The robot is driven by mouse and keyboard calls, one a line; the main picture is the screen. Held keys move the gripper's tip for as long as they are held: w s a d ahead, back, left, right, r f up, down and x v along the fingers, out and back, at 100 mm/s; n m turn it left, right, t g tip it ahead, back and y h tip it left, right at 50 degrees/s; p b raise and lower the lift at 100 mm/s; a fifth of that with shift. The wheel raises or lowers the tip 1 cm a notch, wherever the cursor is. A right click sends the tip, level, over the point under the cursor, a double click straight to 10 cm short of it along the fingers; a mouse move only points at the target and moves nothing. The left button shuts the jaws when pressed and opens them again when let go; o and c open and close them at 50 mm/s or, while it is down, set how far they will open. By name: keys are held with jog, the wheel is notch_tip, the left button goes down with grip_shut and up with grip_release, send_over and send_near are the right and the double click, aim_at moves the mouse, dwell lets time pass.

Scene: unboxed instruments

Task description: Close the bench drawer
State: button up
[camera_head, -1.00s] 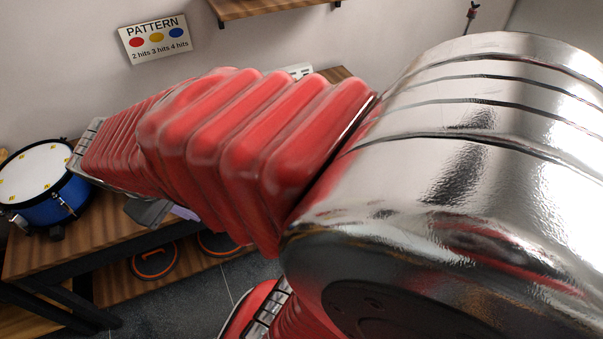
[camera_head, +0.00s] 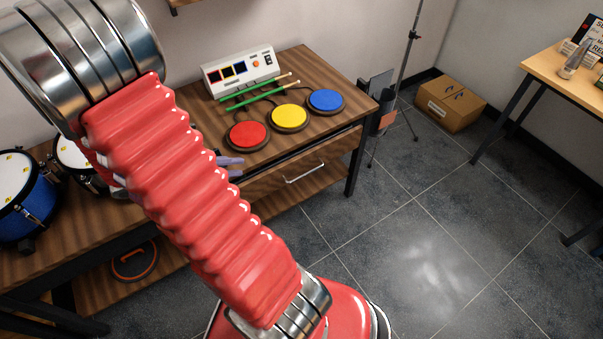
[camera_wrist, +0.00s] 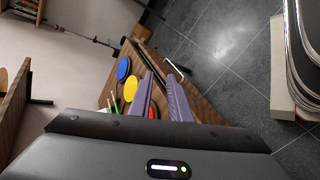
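The bench drawer (camera_head: 274,184) is a brown wooden front with a pale bar handle (camera_head: 305,174), below the bench top. A dark gap runs above its front; I cannot tell how far out it stands. My gripper (camera_head: 232,166) has purple fingers that show past my red arm, at the left end of the drawer. In the wrist view my gripper (camera_wrist: 160,76) has its fingers a little apart with nothing between them. The handle (camera_wrist: 175,69) lies just beyond the fingertips there, apart from them. My arm hides part of the bench and drawer's left side.
On the bench top (camera_head: 330,66) are red (camera_head: 247,136), yellow (camera_head: 289,117) and blue (camera_head: 326,100) pads, green sticks (camera_head: 250,97) and a white control box (camera_head: 238,72). A cardboard box (camera_head: 450,102) and a stand (camera_head: 405,65) are at the right. Floor before the drawer is clear.

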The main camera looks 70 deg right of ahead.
jog(key=s+d+f+n+g+h, duration=0.1)
jog(key=s+d+f+n+h, duration=0.2)
jog(key=d+f, duration=0.7)
jog(key=n+t+h, duration=0.2)
jog(key=t, duration=0.1)
send_near(305, 175)
jog(key=w+a, duration=0.2)
jog(key=a, duration=0.1)
jog(key=shift+s+f, duration=0.1)
jog(key=shift+d, duration=0.15)
jog(key=shift+r+x, duration=0.15)
jog(key=shift+x, duration=3.2)
jog(key=shift+r+x, duration=0.15)
jog(key=shift+x, duration=3.25)
jog(key=shift+s, duration=0.15)
jog(key=shift+c, duration=0.4)
grip_shut()
